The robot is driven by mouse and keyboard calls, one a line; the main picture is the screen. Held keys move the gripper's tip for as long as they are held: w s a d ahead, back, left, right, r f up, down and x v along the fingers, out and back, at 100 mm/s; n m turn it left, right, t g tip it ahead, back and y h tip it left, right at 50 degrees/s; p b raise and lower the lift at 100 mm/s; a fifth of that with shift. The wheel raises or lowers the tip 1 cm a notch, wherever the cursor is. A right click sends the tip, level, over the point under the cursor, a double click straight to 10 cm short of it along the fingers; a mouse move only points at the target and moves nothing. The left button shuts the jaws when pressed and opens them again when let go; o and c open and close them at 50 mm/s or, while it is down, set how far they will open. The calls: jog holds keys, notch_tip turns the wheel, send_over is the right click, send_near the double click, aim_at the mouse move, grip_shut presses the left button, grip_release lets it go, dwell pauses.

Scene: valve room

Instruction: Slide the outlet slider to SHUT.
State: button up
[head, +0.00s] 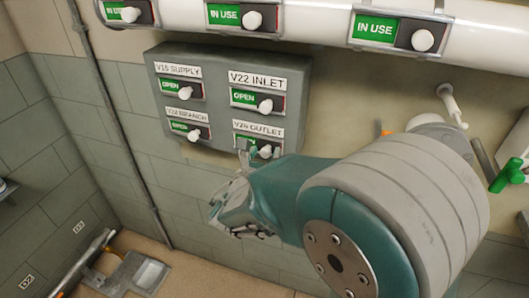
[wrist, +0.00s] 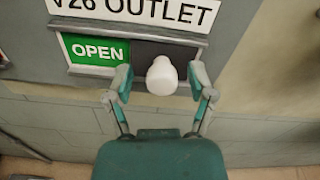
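The outlet slider is the bottom right one on a grey panel (head: 215,75), under the label V26 OUTLET (wrist: 135,10). Its green OPEN sign (wrist: 97,50) shows on the left of the slot. Its white knob (wrist: 162,76) stands at about the middle of the slot, right of the sign; in the head view the knob (head: 265,152) is partly beside my gripper. My gripper (wrist: 160,80) is open, with one finger on each side of the knob. A gap shows between the knob and each finger. In the head view my arm hides part of the wall below the panel.
The other sliders, V22 INLET (head: 258,98), V15 SUPPLY (head: 179,88) and a lower left one (head: 187,130), also show OPEN. Above runs a white pipe (head: 300,18) with IN USE sliders. A green-handled valve (head: 508,174) is at the right.

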grip_shut()
jog(key=w+a, duration=0.2)
jog(key=a, duration=0.4)
jog(key=shift+r, duration=0.15)
jog(key=shift+d, duration=0.1)
jog(key=shift+o, duration=0.7)
grip_release()
jog(key=shift+w, duration=0.1)
jog(key=shift+a, duration=0.35)
jog(key=shift+d, duration=0.1)
